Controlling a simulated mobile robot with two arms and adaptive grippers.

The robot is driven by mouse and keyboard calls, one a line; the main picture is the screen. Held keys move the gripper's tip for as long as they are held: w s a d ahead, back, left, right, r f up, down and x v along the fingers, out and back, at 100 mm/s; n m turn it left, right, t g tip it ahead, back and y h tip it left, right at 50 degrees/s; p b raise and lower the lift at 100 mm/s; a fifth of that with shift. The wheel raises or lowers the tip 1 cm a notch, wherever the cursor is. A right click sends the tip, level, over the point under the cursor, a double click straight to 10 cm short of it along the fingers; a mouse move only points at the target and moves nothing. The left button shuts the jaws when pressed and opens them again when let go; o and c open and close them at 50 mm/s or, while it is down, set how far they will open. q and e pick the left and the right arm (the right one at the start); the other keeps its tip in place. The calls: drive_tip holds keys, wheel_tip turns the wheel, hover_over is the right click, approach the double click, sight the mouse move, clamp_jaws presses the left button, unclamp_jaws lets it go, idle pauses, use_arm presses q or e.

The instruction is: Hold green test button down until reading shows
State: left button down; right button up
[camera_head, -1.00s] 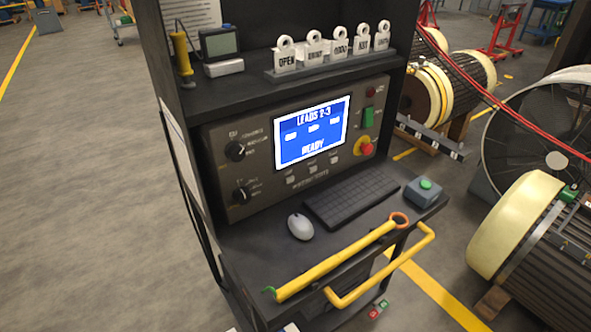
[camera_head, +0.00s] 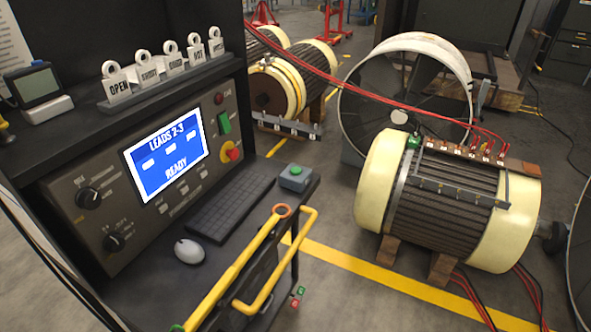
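The green test button (camera_head: 296,171) sits on top of a small grey-blue box at the right end of the console shelf, beside the keyboard. The screen (camera_head: 165,154) on the console panel reads "LEADS 2-3" and "READY", with small pale boxes between the lines. Neither of my grippers shows in the head view, and nothing touches the button.
A keyboard (camera_head: 232,207) and a mouse (camera_head: 189,251) lie on the shelf. A yellow handle rail (camera_head: 285,262) runs along its front. White tags (camera_head: 149,75) stand above the screen. Right of the console, a motor (camera_head: 445,205) with red leads rests on wooden blocks.

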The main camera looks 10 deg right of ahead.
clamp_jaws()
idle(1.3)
